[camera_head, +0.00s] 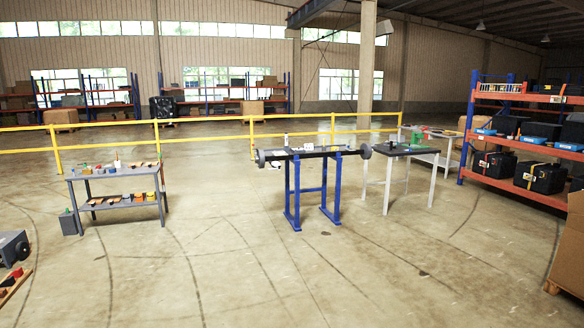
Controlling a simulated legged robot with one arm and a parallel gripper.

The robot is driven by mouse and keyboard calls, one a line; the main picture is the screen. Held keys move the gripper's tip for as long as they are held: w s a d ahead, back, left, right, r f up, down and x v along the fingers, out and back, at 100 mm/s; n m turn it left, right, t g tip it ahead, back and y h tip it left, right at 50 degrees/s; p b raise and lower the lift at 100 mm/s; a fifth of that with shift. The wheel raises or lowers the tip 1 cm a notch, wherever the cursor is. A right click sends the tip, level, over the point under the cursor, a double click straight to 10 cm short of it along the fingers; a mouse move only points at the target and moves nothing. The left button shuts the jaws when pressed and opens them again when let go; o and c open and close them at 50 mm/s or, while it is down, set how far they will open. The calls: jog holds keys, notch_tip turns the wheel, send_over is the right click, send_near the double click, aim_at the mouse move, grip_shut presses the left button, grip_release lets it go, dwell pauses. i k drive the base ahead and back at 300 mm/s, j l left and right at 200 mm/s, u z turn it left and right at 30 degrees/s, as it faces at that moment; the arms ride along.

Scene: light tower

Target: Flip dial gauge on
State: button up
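No dial gauge can be made out for certain at this distance. A blue-legged stand (293,190) in the middle carries a dark horizontal bar with round dark discs at both ends. Small light items (287,142) sit on top of it, too small to identify. No light tower can be picked out clearly. My gripper is not in this view.
A grey workbench (100,174) with coloured items stands at left. A white-legged table (389,185) stands right of the blue stand. A yellow railing (205,121) runs behind. Orange shelving (525,97) and a cardboard box (571,245) are at right. The foreground floor is clear.

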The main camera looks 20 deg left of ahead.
aim_at(276, 165)
jog(key=i+j+u, duration=0.25)
jog(key=i+u, duration=0.3)
jog(key=i, duration=0.15)
jog(key=i+j+u, duration=0.15)
jog(key=i+u, duration=0.25)
jog(key=i, duration=0.5)
jog(key=i+l+u, duration=0.15)
jog(key=i+u, duration=0.25)
jog(key=i, duration=2.35)
jog(key=i+z, duration=0.25)
jog(key=i, duration=0.35)
jog(key=i+z, duration=0.25)
jog(key=i, duration=0.4)
jog(key=i+j+z, duration=0.2)
jog(key=i, duration=0.4)
jog(key=i+z, duration=0.2)
jog(key=i, duration=0.4)
jog(key=i+j+z, duration=0.2)
jog(key=i, duration=0.45)
jog(key=l, duration=0.1)
